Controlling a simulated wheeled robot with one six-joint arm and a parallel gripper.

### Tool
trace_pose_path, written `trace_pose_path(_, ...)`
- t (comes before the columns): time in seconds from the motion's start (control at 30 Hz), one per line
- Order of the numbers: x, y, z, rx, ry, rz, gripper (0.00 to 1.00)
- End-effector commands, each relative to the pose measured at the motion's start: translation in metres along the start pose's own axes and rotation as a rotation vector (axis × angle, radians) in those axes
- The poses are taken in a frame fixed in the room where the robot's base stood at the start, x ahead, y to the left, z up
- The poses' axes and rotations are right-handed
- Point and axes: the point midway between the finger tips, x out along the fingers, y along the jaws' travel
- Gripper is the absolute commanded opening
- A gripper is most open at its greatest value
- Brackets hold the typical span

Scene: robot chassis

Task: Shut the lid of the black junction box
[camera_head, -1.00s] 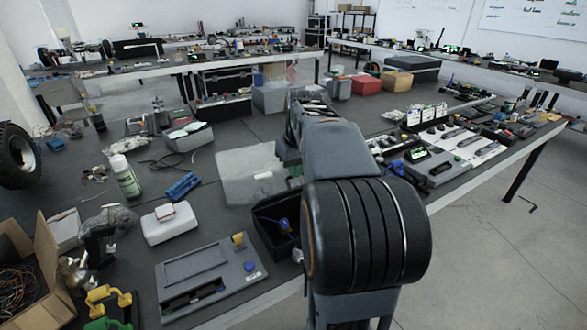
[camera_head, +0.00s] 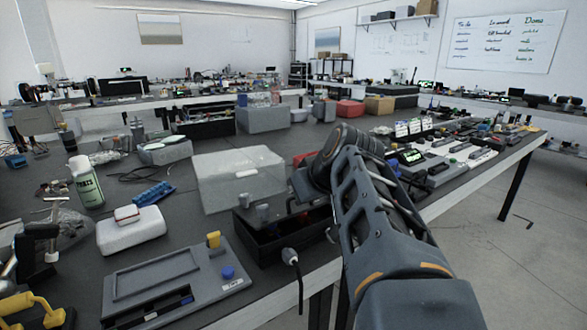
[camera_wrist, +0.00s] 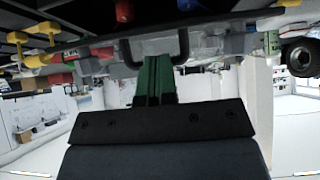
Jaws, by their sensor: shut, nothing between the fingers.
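The black junction box (camera_head: 262,238) stands open near the table's front edge, its dark inside partly visible. A translucent pale panel with a small white label, seemingly its open lid (camera_head: 225,182), leans or lies back behind it; I cannot tell its exact angle. My arm reaches over the box's right side and hides part of it. My gripper (camera_wrist: 154,62) shows green fingers closed together and empty in the wrist view. Its fingertips cannot be made out in the head view, so I cannot tell whether they touch the lid.
A grey device with a yellow knob (camera_head: 176,283) lies left of the box, close to it. A white case (camera_head: 131,232), a blue block (camera_head: 153,193) and a bottle (camera_head: 86,184) stand further left. A black cable (camera_head: 295,275) hangs off the front edge.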

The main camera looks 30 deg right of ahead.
Motion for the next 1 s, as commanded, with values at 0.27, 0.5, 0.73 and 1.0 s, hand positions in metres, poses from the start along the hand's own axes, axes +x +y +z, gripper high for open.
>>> trace_pose_path(0.27, 0.012, -0.004, 0.022, -0.005, -0.006, -0.013, 0.00)
trace_pose_path(0.5, 0.013, -0.003, 0.027, -0.004, -0.006, -0.011, 0.00)
trace_pose_path(0.73, 0.013, -0.003, 0.027, -0.002, -0.005, -0.010, 0.00)
trace_pose_path(1.0, 0.012, -0.003, 0.027, -0.002, -0.005, -0.009, 0.00)
